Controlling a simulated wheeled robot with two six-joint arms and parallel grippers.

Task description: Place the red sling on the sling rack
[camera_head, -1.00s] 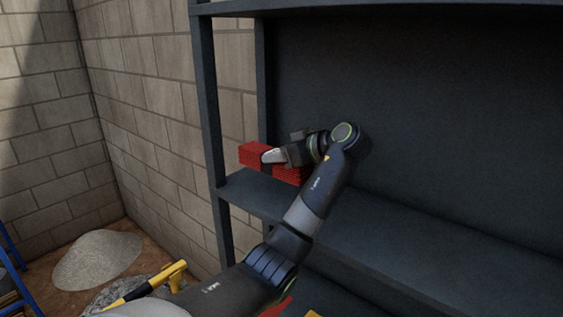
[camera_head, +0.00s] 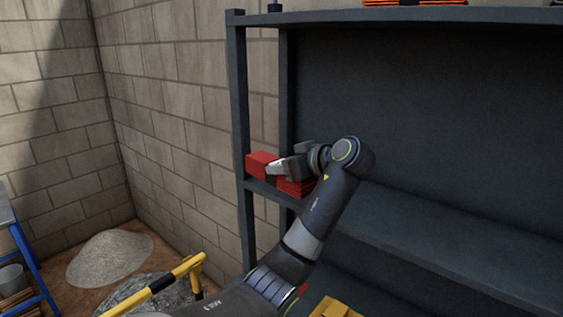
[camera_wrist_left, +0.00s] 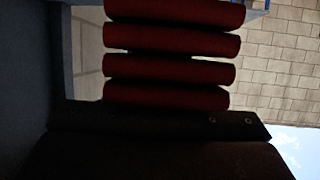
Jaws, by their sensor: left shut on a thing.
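The red sling (camera_head: 259,163) is a folded red bundle in several layers. My left gripper (camera_head: 277,168) is shut on it near its middle. Gripper and sling are at the left end of the dark sling rack (camera_head: 239,95), by its left front post, at middle shelf height. I cannot tell whether the sling touches the shelf. In the left wrist view the sling (camera_wrist_left: 172,67) shows as stacked dark red folds beyond the dark gripper. My right gripper is in neither view.
The rack's middle shelf (camera_head: 430,240) looks bare to the right. An orange bundle (camera_head: 415,2) lies on the top shelf. A yellow object (camera_head: 333,308) is low at the rack. A yellow rail (camera_head: 170,280), a gravel pile (camera_head: 110,258) and a blue frame (camera_head: 35,265) are left.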

